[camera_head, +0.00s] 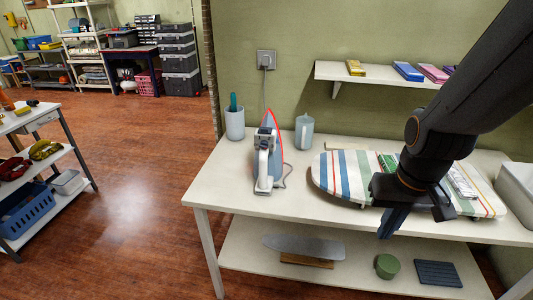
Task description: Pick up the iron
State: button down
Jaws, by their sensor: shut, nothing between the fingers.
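The iron (265,160) stands upright on its heel on the left part of the white table (225,184). It has a grey-white body, a red-edged soleplate and a white handle facing the front. Its cord runs beside it on the table and a line goes up to the wall outlet (266,60). My gripper (393,222) is to the right of the iron, pointing down in front of the striped ironing board (345,178). Its fingers are together and empty, clearly apart from the iron.
A grey cup with a green item (235,124) and a grey-blue mug (304,132) stand behind the iron. A white bin (517,188) is at the table's right end. A wall shelf (340,71) holds small boxes. The lower shelf holds several items. Open floor lies left.

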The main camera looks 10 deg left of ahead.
aim_at(266, 153)
jog(key=u, duration=0.2)
jog(key=k, duration=1.3)
jog(key=u, duration=1.2)
jog(key=i, duration=1.45)
jog(key=z, duration=0.7)
jog(key=i, duration=0.8)
jog(key=z, duration=0.75)
